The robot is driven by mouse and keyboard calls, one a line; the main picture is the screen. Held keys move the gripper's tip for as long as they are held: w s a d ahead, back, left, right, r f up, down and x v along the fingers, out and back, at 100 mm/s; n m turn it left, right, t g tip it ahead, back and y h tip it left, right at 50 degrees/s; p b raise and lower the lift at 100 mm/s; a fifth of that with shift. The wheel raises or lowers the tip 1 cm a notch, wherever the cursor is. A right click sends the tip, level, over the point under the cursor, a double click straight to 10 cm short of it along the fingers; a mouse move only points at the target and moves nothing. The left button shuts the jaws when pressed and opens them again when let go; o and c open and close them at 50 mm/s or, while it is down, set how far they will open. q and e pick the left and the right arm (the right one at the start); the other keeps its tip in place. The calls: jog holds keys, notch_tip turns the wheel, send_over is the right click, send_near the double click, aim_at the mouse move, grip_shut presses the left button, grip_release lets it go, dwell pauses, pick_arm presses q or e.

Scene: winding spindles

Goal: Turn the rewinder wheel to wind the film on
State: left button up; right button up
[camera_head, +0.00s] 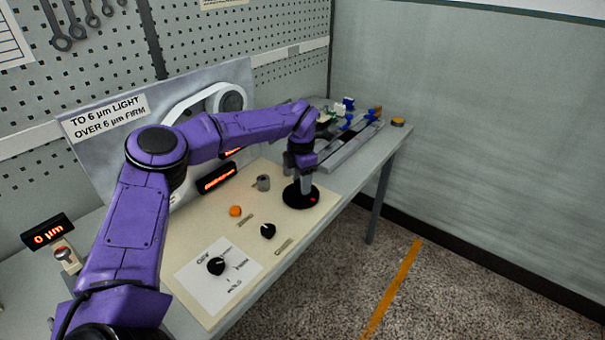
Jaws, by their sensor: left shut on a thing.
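The rewinder wheel seems to be the black disc (294,201) lying flat near the right end of the cream panel; a small red mark shows on its right side. My left gripper (305,183) points straight down over it and is shut on its upper part. The fingertips hide the part they hold. A pale band (190,97), perhaps the film, runs around a dark roller (231,101) on the upright grey panel behind. My purple left arm hides much of that band. My right gripper is out of view.
Black knobs (216,266) (268,231), an orange button (235,211) and a grey cylinder (263,183) stand on the cream panel (196,305). A display (47,232) reads 0 µm. A grey rack (340,151) with coloured clips is at the far right.

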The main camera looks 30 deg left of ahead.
pick_arm(q)
jog(key=shift+r+m+p, duration=0.1)
jog(key=shift+m+p, duration=0.9)
jog(key=shift+m, duration=0.9)
jog(key=o, duration=1.1)
jog(key=shift+c, duration=0.2)
notch_tip(320, 180, up, 10)
jog(key=b, duration=0.1)
jog(key=shift+r+b, duration=0.2)
jog(key=shift+b, duration=0.15)
